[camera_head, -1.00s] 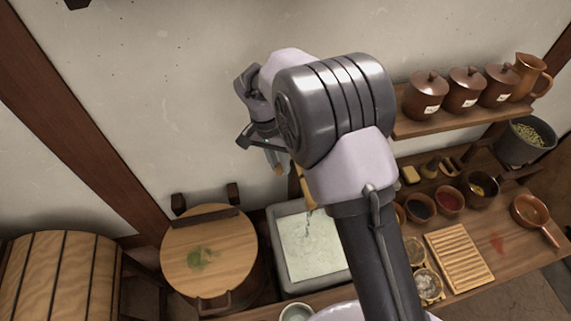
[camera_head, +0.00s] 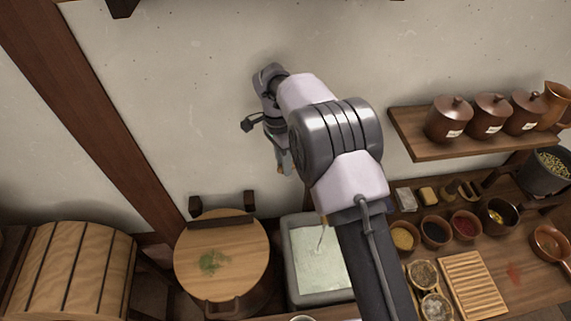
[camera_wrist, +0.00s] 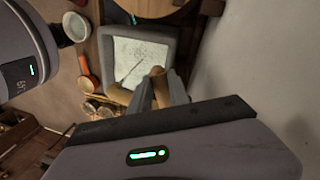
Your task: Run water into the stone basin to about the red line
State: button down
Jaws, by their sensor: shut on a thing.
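The grey stone basin (camera_head: 292,265) stands against the wall, partly behind my arm. Pale, rippled water (camera_head: 318,262) lies in it, and a thin stream (camera_head: 322,238) runs down into it. The wrist view shows the basin (camera_wrist: 170,45) too, with a tan wooden spout (camera_wrist: 118,94) above its near edge and a stream falling from it. My gripper (camera_wrist: 155,92) is shut on a brown wooden tap handle (camera_wrist: 158,72) above the spout. In the head view my gripper (camera_head: 284,165) is in front of the wall. I cannot make out the red line.
A lidded wooden tub (camera_head: 220,255) stands left of the basin, and a slatted barrel (camera_head: 70,270) farther left. A counter with small bowls (camera_head: 435,232) and a slatted board (camera_head: 472,283) is on the right. A shelf (camera_head: 430,150) holds brown jars above it.

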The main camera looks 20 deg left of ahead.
dwell(0.3)
jog(key=c, duration=1.2)
grip_release()
jog(key=shift+c, duration=0.2)
notch_tip(320, 180, up, 12)
jog(key=w+a+p, duration=0.1)
jog(key=p, duration=0.2)
jog(key=shift+w+a, duration=0.3)
jog(key=shift+a, duration=0.05)
jog(key=shift+f, duration=0.1)
